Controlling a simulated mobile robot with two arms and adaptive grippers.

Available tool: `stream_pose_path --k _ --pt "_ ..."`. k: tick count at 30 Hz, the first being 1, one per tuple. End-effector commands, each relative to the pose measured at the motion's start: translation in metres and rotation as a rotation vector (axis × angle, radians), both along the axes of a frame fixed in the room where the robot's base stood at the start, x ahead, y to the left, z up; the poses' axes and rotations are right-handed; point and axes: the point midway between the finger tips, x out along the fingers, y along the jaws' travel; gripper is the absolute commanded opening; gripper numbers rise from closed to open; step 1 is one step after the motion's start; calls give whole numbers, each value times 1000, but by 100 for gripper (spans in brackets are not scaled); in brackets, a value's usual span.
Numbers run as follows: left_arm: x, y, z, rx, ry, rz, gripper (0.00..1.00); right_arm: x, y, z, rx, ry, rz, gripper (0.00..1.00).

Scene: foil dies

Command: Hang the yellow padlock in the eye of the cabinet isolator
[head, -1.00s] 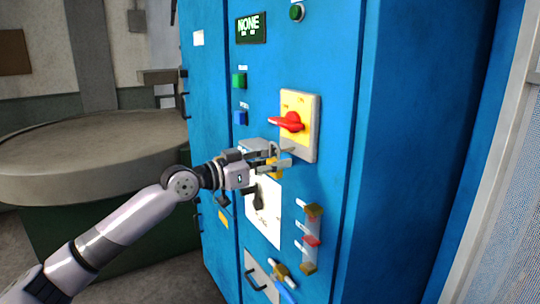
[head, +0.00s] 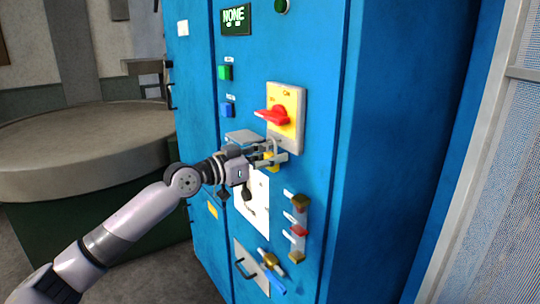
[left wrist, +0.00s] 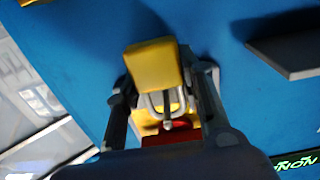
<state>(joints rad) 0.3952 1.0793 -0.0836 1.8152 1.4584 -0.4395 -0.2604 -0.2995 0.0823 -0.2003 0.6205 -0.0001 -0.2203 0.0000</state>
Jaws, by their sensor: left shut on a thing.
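The isolator (head: 287,118) on the blue cabinet is a yellow plate in a grey frame with a red handle (head: 272,116). My left gripper (head: 274,160) is shut on the yellow padlock (head: 271,161), just below the handle and close to the plate's lower edge. In the left wrist view the padlock body (left wrist: 152,65) sits between the fingers, with its grey shackle (left wrist: 186,72) towards the red handle (left wrist: 172,135). A small grey piece shows within the shackle's outline. I cannot tell whether the shackle passes through the eye. My right gripper is out of view.
A grey ledge (head: 243,136) juts from the cabinet (head: 330,190) just left of the padlock. Below are a white sheet (head: 252,205), a rack of hanging items (head: 299,230) and a handled panel (head: 250,265). A round table (head: 80,150) stands left.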

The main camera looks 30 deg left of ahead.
Motion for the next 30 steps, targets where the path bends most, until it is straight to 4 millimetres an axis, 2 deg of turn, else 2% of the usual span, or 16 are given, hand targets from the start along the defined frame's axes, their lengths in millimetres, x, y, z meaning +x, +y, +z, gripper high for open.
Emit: stream_pose_path --k 11,12,22,30 --pt "0 0 -1 -1 2 -1 5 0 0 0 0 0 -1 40" --pt "0 0 -1 -1 2 -1 36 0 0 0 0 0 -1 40" --pt "0 0 -1 -1 2 0 58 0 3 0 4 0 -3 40" --pt "0 0 -1 -1 3 0 58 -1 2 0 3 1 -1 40"
